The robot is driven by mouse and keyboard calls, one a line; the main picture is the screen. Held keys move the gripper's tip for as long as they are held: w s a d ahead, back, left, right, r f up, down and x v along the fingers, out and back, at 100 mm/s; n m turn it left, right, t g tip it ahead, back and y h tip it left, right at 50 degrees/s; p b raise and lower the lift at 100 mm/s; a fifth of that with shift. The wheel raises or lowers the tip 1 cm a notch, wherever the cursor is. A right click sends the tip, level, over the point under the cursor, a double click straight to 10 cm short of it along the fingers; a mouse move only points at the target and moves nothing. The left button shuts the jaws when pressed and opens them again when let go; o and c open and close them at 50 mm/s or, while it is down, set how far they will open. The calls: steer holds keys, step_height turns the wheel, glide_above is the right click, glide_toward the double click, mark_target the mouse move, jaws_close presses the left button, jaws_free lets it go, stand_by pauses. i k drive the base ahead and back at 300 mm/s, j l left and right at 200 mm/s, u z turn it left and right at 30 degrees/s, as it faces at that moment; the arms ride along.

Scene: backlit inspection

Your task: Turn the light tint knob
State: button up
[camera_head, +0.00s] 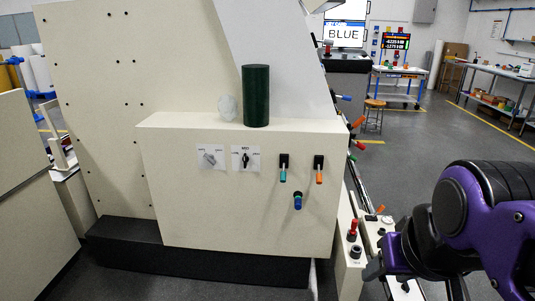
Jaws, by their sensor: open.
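On the front of the cream machine housing (235,225) are two rotary knobs on white label plates. The left knob (208,157) is grey and tilted. The right knob (245,160) is black and roughly upright. The label print is too small to read, so I cannot tell which one is the light tint knob. My gripper (413,279) is at the lower right, at the end of my purple and black arm. It is open, appears empty, and is well to the right of both knobs, apart from them. Its lower part is cut off by the frame edge.
Teal (283,174), orange (319,176) and blue (298,202) levers stick out right of the knobs. A dark green cylinder (256,96) stands on the housing. A side panel with a red knob (352,231) lies between housing and gripper. Open floor (440,115) extends behind.

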mark_target(210, 158)
steer(key=i+j, duration=0.15)
steer(key=i, duration=0.4)
steer(key=i+j, duration=0.15)
steer(key=i, duration=0.45)
steer(key=u, duration=0.4)
steer(key=i+u, duration=0.15)
steer(key=u, duration=0.6)
steer(key=k+l+u, duration=0.3)
steer(key=k+u, duration=0.2)
steer(key=i+j+u, duration=0.1)
steer(key=i, duration=0.5)
